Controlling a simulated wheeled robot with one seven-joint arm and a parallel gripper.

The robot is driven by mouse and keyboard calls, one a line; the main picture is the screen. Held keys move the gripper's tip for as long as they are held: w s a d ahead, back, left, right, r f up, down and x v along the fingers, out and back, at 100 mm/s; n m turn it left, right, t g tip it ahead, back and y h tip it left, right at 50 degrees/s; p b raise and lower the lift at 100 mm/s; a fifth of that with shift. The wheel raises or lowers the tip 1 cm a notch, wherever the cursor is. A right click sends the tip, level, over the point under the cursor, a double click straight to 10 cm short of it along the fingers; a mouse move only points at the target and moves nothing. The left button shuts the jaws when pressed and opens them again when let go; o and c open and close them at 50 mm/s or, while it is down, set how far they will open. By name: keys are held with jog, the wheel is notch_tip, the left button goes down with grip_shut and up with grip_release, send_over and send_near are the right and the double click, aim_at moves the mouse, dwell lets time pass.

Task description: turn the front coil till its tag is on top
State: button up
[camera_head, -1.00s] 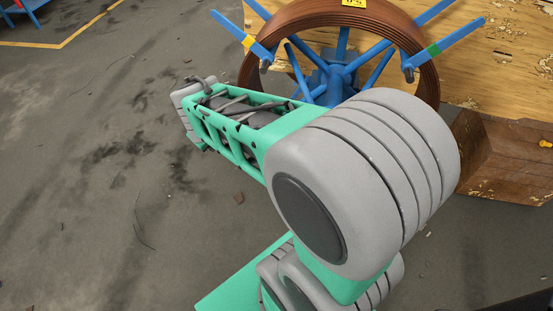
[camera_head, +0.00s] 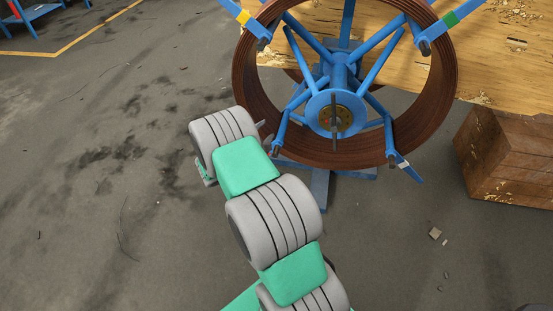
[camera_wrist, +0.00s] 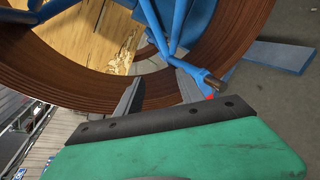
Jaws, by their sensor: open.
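The front coil (camera_head: 440,85) is a thick brown ring on a blue reel, whose hub (camera_head: 336,113) faces me. Its top is cut off in the head view and I see no tag on the part in view. The reel's spokes carry a yellow band (camera_head: 243,16), a green band (camera_head: 450,18) and a white band (camera_head: 403,164). My gripper (camera_wrist: 159,80) is open in the wrist view, its two fingers apart before the coil's brown face (camera_wrist: 85,80). A blue spoke end (camera_wrist: 207,76) with a dark tip lies just right of the right finger. In the head view my arm mostly hides the gripper.
A wooden table (camera_head: 500,50) with shavings stands behind the coil. A wooden crate (camera_head: 505,160) stands on the right. The reel's blue foot (camera_head: 320,187) rests on the floor. A blue rack (camera_head: 35,14) is far left; the floor on the left is clear.

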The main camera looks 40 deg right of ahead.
aim_at(276, 151)
jog(key=f+n+t+b, duration=0.1)
jog(key=f+n+b, duration=0.1)
jog(key=f, duration=0.3)
jog(key=s+d+f+n+t+h+b, duration=0.1)
jog(key=f+n+b, duration=0.1)
jog(key=f+n, duration=0.3)
jog(key=s+f+n+t+b, duration=0.1)
jog(key=f+n+b, duration=0.1)
jog(key=f, duration=0.4)
jog(key=shift+s+d+f+n+t+h+b, duration=0.1)
jog(key=shift+n+t+h+b, duration=0.05)
jog(key=shift+n, duration=0.25)
jog(key=shift+s+d+n+t+h+b, duration=0.1)
jog(key=shift+n+t+h+b, duration=0.05)
jog(key=shift+n, duration=0.25)
jog(key=shift+a+f+n+t, duration=0.1)
jog(key=shift+f+n+t, duration=0.25)
jog(key=shift+n, duration=0.15)
jog(key=shift+b+x, duration=1)
jog(key=shift+x, duration=2.85)
grip_shut()
